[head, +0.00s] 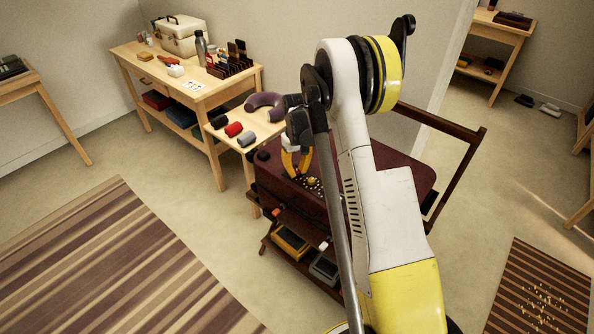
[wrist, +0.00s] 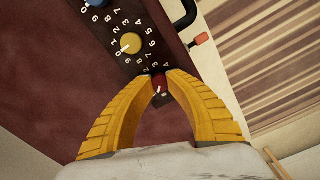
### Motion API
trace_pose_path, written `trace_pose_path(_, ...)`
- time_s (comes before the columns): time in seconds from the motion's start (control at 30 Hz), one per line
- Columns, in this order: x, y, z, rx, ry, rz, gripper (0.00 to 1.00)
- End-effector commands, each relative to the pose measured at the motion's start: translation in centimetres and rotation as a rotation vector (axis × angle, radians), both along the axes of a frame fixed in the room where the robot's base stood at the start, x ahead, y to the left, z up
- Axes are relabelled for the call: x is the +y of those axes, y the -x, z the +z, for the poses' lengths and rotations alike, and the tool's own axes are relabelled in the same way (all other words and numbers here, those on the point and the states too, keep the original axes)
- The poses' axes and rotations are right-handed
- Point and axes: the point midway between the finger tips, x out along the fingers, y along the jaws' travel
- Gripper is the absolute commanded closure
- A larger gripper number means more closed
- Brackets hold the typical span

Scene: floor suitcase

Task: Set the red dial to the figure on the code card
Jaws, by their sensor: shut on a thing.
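The dark red suitcase (head: 385,165) carries a dark lock strip (wrist: 113,68) with coloured dials and white figures. In the wrist view my gripper (wrist: 159,76) has its two yellow fingers closed around the red dial (wrist: 158,83). A small white mark shows on the dial; the fingers hide most of its figures. The yellow dial (wrist: 131,43) is beside it, and the blue dial (wrist: 96,2) is cut by the top edge. In the head view my gripper (head: 297,176) reaches down onto the suitcase. A white card (head: 194,86) with coloured marks lies on the wooden table, too small to read.
The wooden table (head: 150,65) holds a pale case (head: 182,36), a bottle (head: 201,47) and a dark rack (head: 232,62). A striped rug (head: 110,265) covers open floor at left.

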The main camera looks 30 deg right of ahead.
Motion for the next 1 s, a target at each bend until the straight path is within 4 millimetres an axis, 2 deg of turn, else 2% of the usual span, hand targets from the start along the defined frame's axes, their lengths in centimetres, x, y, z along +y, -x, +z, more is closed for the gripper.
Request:
trace_pose_path(0.7, 0.00, 0.01, -0.03, 0.000, 0.000, 0.675, 1.00)
trace_pose_path(1.0, 0.00, 0.02, -0.03, 0.000, 0.000, 0.913, 1.00)
